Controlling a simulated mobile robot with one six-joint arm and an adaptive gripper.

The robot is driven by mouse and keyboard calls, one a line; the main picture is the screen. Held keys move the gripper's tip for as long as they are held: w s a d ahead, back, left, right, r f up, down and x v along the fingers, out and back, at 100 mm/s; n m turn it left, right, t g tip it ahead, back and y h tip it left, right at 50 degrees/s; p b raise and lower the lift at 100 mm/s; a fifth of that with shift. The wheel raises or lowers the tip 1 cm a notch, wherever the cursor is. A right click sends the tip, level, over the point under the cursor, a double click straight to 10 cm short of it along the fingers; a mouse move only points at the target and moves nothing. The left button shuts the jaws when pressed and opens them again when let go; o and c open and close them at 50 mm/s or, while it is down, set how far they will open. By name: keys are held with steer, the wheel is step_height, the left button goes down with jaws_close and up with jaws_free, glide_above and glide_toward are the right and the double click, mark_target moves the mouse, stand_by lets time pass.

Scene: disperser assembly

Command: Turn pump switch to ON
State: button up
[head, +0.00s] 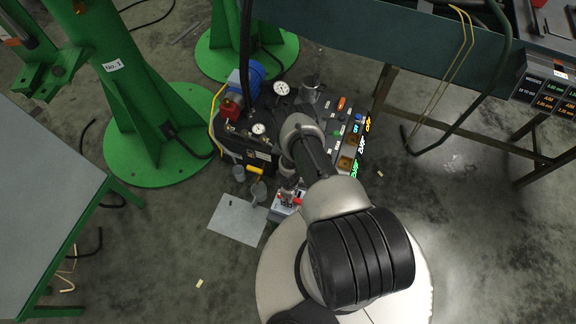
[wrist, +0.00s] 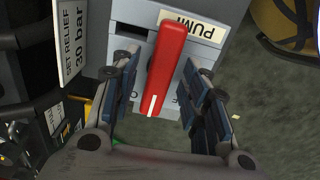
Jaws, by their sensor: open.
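The red pump switch lever (wrist: 167,62) sits on a light grey plate (wrist: 120,40) under a label, upside down in the wrist view, that reads as PUMP (wrist: 193,27). The lever lies slightly slanted, its white-marked end toward the bottom of the picture. Lettering beside that end is mostly covered and I cannot read it. My gripper (wrist: 160,85) is open, with one finger on each side of the lever and a visible gap on both sides. In the head view my gripper (head: 290,190) is small, over a grey box (head: 284,211) with red parts; the lever's position is unclear there.
Left in the wrist view is a SET RELIEF 30 bar label (wrist: 74,45). In the head view, a black unit with gauges (head: 259,129) and a blue motor (head: 246,75) stands behind my gripper. Green stands (head: 150,140) are left; a grey plate (head: 237,220) lies on the floor.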

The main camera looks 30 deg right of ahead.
steer(key=n, duration=1.1)
steer(key=shift+n, duration=0.4)
steer(key=n, duration=0.5)
step_height(320, 180, up, 18)
steer(key=p, duration=1.8)
steer(key=w+d+r+m+t+h+b, duration=0.1)
steer(key=w+d+r, duration=0.4)
steer(key=w+r, duration=0.8)
steer(key=shift+r+m+h+b, duration=0.45)
steer(key=shift+r+m+h, duration=0.05)
steer(key=shift+m, duration=0.6)
steer(key=shift+d, duration=0.1)
